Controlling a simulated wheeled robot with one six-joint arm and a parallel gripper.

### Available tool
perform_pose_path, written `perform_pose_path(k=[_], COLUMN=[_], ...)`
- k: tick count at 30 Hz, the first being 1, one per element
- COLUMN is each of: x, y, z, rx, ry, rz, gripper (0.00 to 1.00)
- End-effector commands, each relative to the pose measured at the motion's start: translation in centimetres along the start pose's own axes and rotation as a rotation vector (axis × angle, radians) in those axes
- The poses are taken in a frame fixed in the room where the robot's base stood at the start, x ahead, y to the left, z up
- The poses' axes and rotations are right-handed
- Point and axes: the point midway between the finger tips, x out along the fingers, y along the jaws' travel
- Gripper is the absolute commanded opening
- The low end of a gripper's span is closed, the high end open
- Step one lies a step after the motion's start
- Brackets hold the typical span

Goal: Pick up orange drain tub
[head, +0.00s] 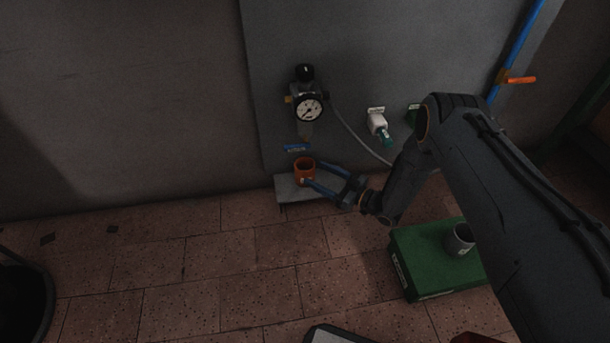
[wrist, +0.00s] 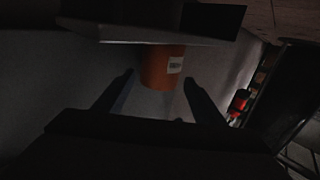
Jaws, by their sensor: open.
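The orange drain tub (head: 304,174) stands upright on a small grey shelf (head: 288,190) fixed low on the wall panel. In the wrist view the tub (wrist: 157,68) shows ahead, with a pale label on its side. My gripper (head: 308,174) is open, its two blue fingers reaching in from the right around or beside the tub. In the wrist view the fingers (wrist: 158,82) lie to either side of the tub's lower end in the picture, with gaps showing. I cannot tell whether either finger touches it.
A pressure gauge unit (head: 308,107) hangs on the panel above the tub, with a blue tag (head: 296,149) below it. A white and teal fitting (head: 379,126) and a hose are to the right. A green box (head: 412,270) carrying a grey cup (head: 459,240) stands on the floor.

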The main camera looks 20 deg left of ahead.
Motion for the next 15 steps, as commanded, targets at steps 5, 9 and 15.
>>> perform_pose_path(k=[5, 9, 15], x=[2.7, 4.2, 4.4], y=[0.0, 0.0, -0.1], z=[0.3, 0.2, 0.0], rx=[-0.002, -0.002, -0.001], ry=[0.002, 0.001, 0.0], rz=[-0.006, -0.005, -0.005], gripper=[0.64, 0.64, 0.64])
